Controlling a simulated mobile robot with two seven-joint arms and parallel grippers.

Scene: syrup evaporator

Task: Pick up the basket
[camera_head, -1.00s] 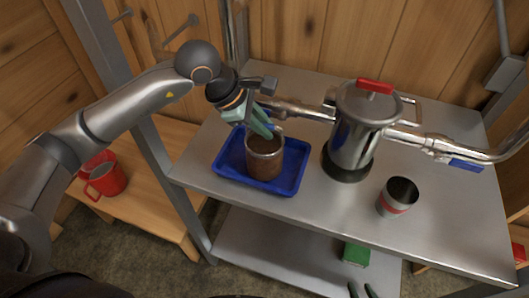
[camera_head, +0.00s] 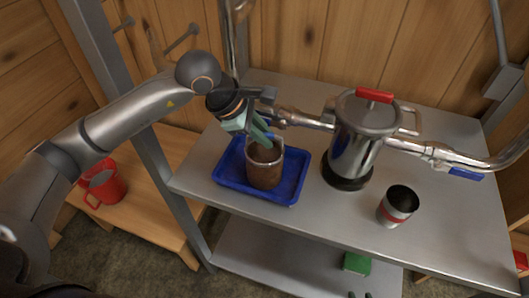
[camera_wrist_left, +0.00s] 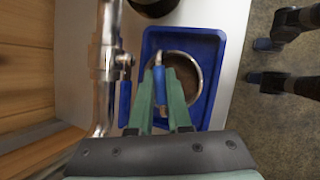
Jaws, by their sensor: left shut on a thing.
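The basket (camera_head: 264,170) is a round metal-rimmed container with brown contents, upright at the blue tray (camera_head: 228,178); I cannot tell whether it touches the tray floor. My left gripper (camera_head: 266,138) reaches down at its back rim, its green fingers shut on the basket's blue handle (camera_wrist_left: 161,84). The left wrist view shows the basket's round rim (camera_wrist_left: 200,76) beyond the fingers, which hide part of it. My right gripper (camera_wrist_left: 260,66) shows at the right of the left wrist view, its dark fingers apart and empty, away from the basket.
A lidded steel pot (camera_head: 352,150) with a red knob stands right of the tray. A steel cup (camera_head: 398,208) with a red band is near the shelf's front. A pipe (camera_head: 305,120) runs behind. A red mug (camera_head: 104,185) sits on the wooden bench at left.

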